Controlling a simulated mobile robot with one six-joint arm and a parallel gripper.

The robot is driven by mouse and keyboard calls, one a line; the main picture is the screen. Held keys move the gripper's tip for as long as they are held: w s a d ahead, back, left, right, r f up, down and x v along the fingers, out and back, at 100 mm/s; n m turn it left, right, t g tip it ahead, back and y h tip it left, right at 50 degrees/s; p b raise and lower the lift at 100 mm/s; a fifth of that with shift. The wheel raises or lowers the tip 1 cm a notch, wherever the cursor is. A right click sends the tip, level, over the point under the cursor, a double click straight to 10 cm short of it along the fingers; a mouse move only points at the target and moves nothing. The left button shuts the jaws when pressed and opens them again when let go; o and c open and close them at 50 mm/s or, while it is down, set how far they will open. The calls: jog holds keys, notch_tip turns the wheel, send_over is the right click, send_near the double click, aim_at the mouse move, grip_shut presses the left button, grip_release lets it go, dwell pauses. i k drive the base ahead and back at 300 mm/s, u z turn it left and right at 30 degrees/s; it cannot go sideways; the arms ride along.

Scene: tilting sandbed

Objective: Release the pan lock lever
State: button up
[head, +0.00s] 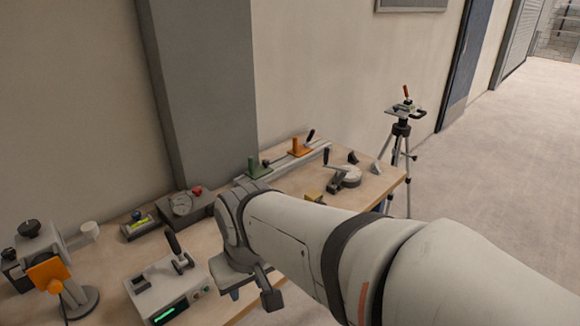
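A tripod (401,130) with silver and black legs stands on the floor past the table's right end. Its head (405,109) carries a light plate and an upright orange-brown handle (407,91). Small dark parts stick out beside the plate; I cannot tell which of them, if any, is the pan lock lever. My arm reaches in from the lower right, and my gripper (262,288) hangs over the table's front edge, far left of the tripod. Its fingers are mostly hidden by my wrist, so its opening is unclear. It touches nothing that I can see.
The wooden table (385,190) holds a rail with green (258,165) and orange (300,147) blocks, a clamp device (345,177), a grey gauge box (187,207), a lever box (166,290) and an orange-faced instrument (50,275). The floor right of the tripod is clear.

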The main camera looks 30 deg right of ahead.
aim_at(343, 173)
jog(key=u, duration=0.1)
jog(key=k, duration=0.55)
jog(key=z, duration=1.3)
jog(key=i, duration=1.1)
jog(key=u, duration=0.15)
